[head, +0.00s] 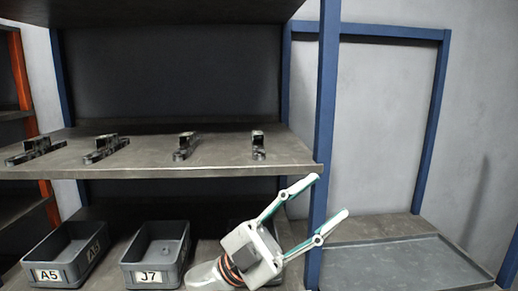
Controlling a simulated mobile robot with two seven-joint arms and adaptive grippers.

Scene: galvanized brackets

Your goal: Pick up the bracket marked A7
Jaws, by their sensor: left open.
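Several dark metal brackets stand in a row on the upper shelf board (225,157): one at the far left (36,148), one beside it (106,146), one in the middle (185,146) and one at the right (258,145). No marking can be read on any, so I cannot tell which is A7. My left gripper (331,196) is open and empty, in front of the blue post and below the right end of the shelf board. Its fingers point up and right, apart from every bracket. My right gripper is not in view.
Below stand a grey bin labelled A5 (48,275) and one labelled J7 (149,277), which holds a small grey item. A blue post (326,100) stands at the shelf's right end. An empty grey tray (400,265) lies at lower right. Another shelf overhangs the brackets.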

